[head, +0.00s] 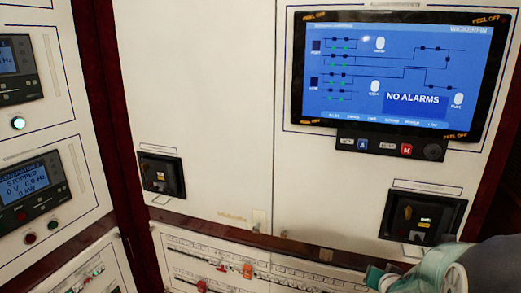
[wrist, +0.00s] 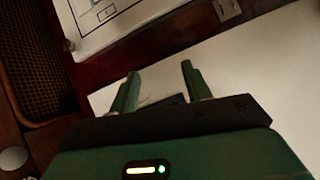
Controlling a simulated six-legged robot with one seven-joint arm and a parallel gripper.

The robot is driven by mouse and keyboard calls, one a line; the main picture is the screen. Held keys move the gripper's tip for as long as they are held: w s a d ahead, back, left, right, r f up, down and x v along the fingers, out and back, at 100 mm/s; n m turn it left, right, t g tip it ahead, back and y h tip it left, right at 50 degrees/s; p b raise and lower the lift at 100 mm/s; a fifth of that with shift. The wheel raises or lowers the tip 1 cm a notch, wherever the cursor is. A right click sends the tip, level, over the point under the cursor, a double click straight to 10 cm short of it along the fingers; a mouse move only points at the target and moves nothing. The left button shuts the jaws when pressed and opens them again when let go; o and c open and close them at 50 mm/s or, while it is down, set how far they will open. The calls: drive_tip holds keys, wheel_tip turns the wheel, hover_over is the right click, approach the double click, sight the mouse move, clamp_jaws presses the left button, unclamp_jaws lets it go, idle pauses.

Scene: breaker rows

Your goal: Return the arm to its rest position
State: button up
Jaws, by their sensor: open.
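My gripper shows in the wrist view (wrist: 158,88) with two green fingers spread apart and nothing between them. Behind the fingers are a white panel edge and a dark strip. In the head view, part of my arm shows at the lower right corner, with a green and white end (head: 405,279) below the right black breaker unit (head: 422,218). I cannot make out the fingertips there. Whether my arm touches the panel is not clear.
A blue screen (head: 390,70) reads "NO ALARMS". A left black breaker unit (head: 161,175) sits mid-panel. A breaker row (head: 225,268) with red and orange parts runs below. Generator displays (head: 27,185) stand at left. A dark woven grille (wrist: 35,65) shows in the wrist view.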

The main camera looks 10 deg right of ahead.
drive_tip(key=s+a+r+n+g+y, duration=0.1)
drive_tip(key=s+a+r, duration=0.3)
drive_tip(key=a, duration=0.5)
drive_tip(key=s+a+r+n+g+y, duration=0.2)
drive_tip(key=s+a+r+n, duration=0.2)
drive_tip(key=a, duration=0.6)
drive_tip(key=s+a+r+n+g+y, duration=0.1)
drive_tip(key=s+a+r+n+y, duration=0.1)
drive_tip(key=s+a+r, duration=0.3)
drive_tip(key=s+a+n, duration=0.1)
drive_tip(key=s+a, duration=0.2)
drive_tip(key=a, duration=0.1)
drive_tip(key=shift+a+r, duration=0.25)
drive_tip(key=shift+a, duration=0.05)
drive_tip(key=shift+s, duration=0.1)
